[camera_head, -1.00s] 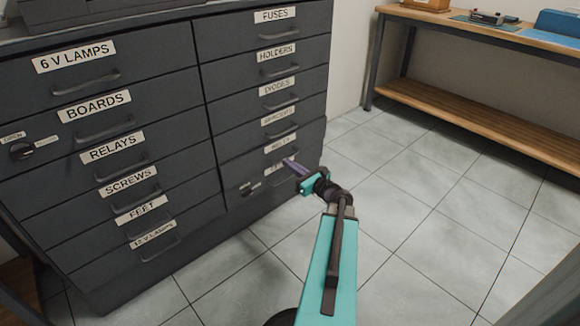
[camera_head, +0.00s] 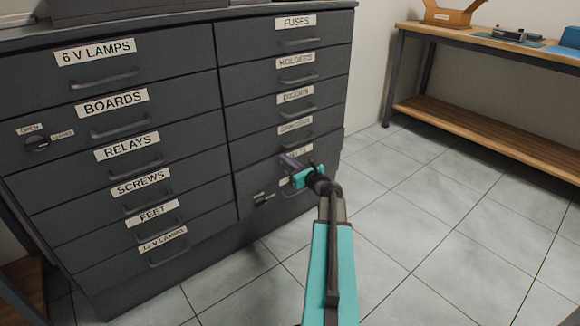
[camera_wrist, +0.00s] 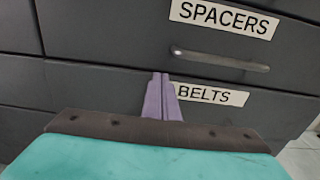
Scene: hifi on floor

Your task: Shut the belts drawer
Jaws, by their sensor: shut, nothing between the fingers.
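The belts drawer (camera_wrist: 262,118) is in the lower right column of a dark grey cabinet, just under the spacers drawer (camera_wrist: 120,25). Its white label (camera_wrist: 212,95) reads BELTS in the wrist view. In the head view the gripper partly covers this label (camera_head: 298,150). My gripper (camera_head: 289,160) is shut and empty, with purple fingers pointing at the drawer front. In the wrist view the fingertips (camera_wrist: 160,80) overlap the front just left of the label. I cannot tell whether they touch it. The drawer looks nearly flush; any small gap is unclear.
A knob with an OPEN label (camera_head: 37,142) sits on the cabinet's left side. A small dark fitting (camera_head: 263,198) is low on the right column. A wooden workbench (camera_head: 480,120) stands at the back right. The tiled floor (camera_head: 430,220) between is clear.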

